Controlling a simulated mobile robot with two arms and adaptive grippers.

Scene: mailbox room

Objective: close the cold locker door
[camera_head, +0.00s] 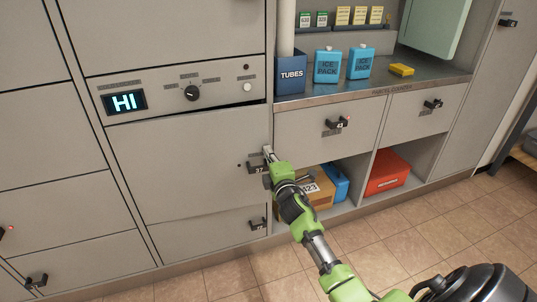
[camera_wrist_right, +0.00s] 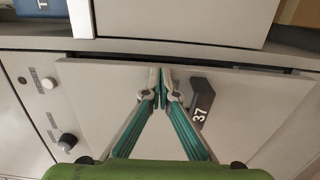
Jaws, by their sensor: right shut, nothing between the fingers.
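The cold locker door (camera_head: 190,165) is the large grey panel under the control strip with the "HI" display. A thin dark gap shows along its top right edge, so it looks slightly ajar. In the right wrist view the door (camera_wrist_right: 100,95) fills the middle, with a dark gap along its far edge. Its black handle (camera_wrist_right: 201,98) is marked 37. My right gripper (camera_head: 267,152) is at the door's right edge by the handle. Its closed fingertips (camera_wrist_right: 160,72) are empty, beside the handle; I cannot tell whether they touch the door. My left gripper is out of view.
The control strip (camera_head: 170,92) has a knob and a white button. Right of the door is a counter (camera_head: 330,92) with a blue tubes box and ice packs. Below are drawers, a cardboard box and a red box (camera_head: 388,172). Tiled floor (camera_head: 440,225) lies in front.

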